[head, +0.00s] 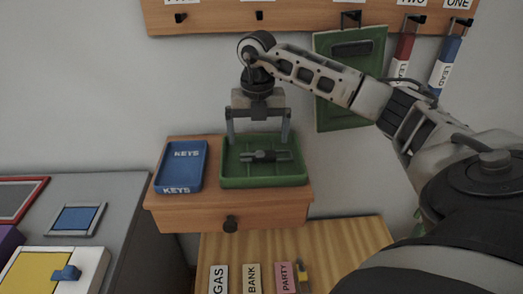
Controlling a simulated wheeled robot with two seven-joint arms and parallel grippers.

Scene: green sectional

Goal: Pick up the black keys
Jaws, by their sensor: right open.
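The black keys (265,156) appear as a dark object lying in a green tray (262,183). The tray stands on a small wooden shelf with a drawer. My right gripper (259,140) comes down from above, fingers spread wide and pointing down over the tray. Its fingertips are near the far part of the tray, and nothing is between them. I cannot tell the exact height of the fingertips above the keys. My left gripper is not in view.
A blue tray (182,166) marked KEYS stands left of the green tray and looks empty. A wooden rack (300,17) with hooks runs along the wall, with a green board (350,80) hanging from it. A lower wooden table (350,238) holds labelled tags.

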